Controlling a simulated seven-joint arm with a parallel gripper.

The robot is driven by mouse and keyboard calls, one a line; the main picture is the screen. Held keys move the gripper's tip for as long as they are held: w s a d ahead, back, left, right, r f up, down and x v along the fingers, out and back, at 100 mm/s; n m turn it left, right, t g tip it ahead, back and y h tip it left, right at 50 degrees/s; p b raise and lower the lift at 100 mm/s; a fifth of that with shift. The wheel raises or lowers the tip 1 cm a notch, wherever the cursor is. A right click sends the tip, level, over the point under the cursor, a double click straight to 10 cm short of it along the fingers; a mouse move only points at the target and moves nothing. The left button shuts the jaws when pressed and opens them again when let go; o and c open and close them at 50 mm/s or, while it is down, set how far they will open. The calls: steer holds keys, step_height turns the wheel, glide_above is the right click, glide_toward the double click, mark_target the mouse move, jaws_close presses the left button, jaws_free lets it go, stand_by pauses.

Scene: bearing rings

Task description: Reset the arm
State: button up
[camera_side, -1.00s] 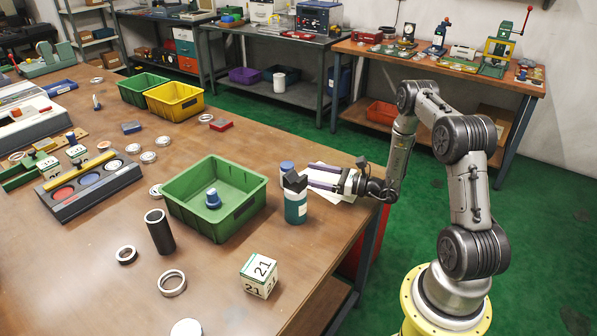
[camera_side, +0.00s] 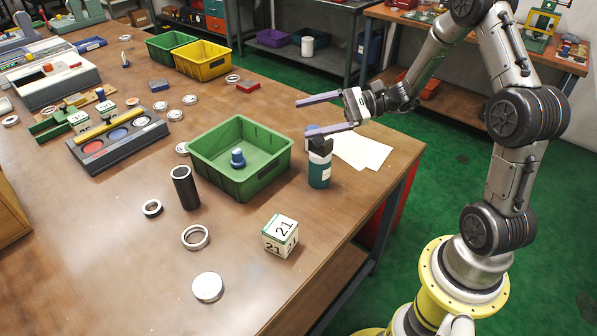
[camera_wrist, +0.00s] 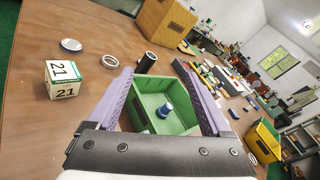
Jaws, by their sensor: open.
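My gripper (camera_side: 302,118) is open and empty, its two purple fingers spread wide and pointing left above the table's right side. It is above and behind the teal bottle with a dark top (camera_side: 319,172); the lower finger overlaps the area just above that top, and I cannot tell if they touch. In the wrist view my gripper (camera_wrist: 153,68) frames the green bin (camera_wrist: 148,103), with a blue knobbed piece (camera_wrist: 165,108) inside. The bin (camera_side: 219,178) and the blue piece (camera_side: 237,158) also show in the side view.
A dark tube (camera_side: 185,188), metal rings (camera_side: 195,237), a white disc (camera_side: 208,287) and a cube marked 21 (camera_side: 280,236) stand on the near table. White papers (camera_side: 362,152) lie at the right edge. A yellow bin (camera_side: 203,61) stands farther back.

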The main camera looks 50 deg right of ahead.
steer(key=s+a+r+n+g+h, duration=0.35)
steer(key=s+a+n+g, duration=0.45)
steer(key=s+a+n, duration=0.5)
steer(key=s+d+r+n+t+h, duration=0.2)
steer(key=s+d+n+h, duration=0.4)
steer(key=s+d+h, duration=0.3)
steer(key=shift+s+r+n+t, duration=0.35)
steer(key=shift+s+t, duration=0.35)
steer(key=shift+s, duration=0.8)
steer(key=shift+h, duration=0.25)
